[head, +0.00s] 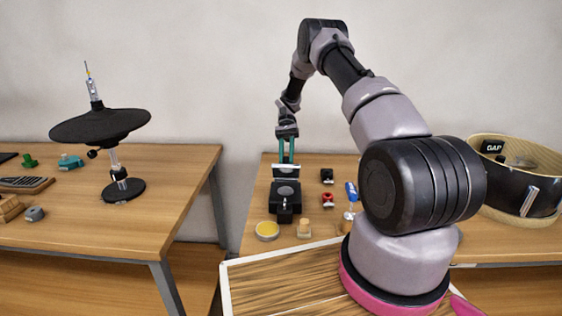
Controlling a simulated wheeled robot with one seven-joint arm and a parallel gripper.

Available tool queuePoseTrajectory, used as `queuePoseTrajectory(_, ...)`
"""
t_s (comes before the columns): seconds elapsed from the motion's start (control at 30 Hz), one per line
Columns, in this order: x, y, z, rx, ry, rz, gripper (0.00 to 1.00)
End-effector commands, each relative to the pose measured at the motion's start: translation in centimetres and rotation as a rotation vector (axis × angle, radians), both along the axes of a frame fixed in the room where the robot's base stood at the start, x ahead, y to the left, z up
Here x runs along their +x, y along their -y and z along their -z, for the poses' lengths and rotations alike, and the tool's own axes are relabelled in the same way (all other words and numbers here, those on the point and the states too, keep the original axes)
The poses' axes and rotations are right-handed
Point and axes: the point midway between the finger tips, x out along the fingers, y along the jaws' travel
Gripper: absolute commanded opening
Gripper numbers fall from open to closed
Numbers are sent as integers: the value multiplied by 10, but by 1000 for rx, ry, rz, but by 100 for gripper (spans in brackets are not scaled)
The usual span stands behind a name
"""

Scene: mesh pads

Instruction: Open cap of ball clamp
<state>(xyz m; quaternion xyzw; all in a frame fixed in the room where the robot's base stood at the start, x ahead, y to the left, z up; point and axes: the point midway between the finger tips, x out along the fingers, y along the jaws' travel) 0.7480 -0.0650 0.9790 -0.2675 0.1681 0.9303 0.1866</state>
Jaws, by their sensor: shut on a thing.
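The ball clamp (289,207) is a dark, blocky device standing on the right-hand table, in the left part of its top. Its cap (286,171) looks like a light metal plate at the far side of the body, tilted up from it, with a round grey piece showing on the body in front. My gripper (286,161) reaches down from above with two teal fingers, close together, shut on the cap's upper edge. The exact contact and the hinge are too small to make out.
Small items stand right of the clamp: a black block (326,176), a red piece (328,199) and a blue-handled tool (351,192). A yellow-topped disc (267,230) and wooden piece (304,229) lie in front. A round black container (518,185) stands far right.

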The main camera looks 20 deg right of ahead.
Motion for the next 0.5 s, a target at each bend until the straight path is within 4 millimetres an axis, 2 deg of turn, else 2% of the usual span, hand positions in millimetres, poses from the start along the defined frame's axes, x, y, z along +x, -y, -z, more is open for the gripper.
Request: queuePoseTrajectory(0.5, 14, 8, 1, 54, -172, 1, 0)
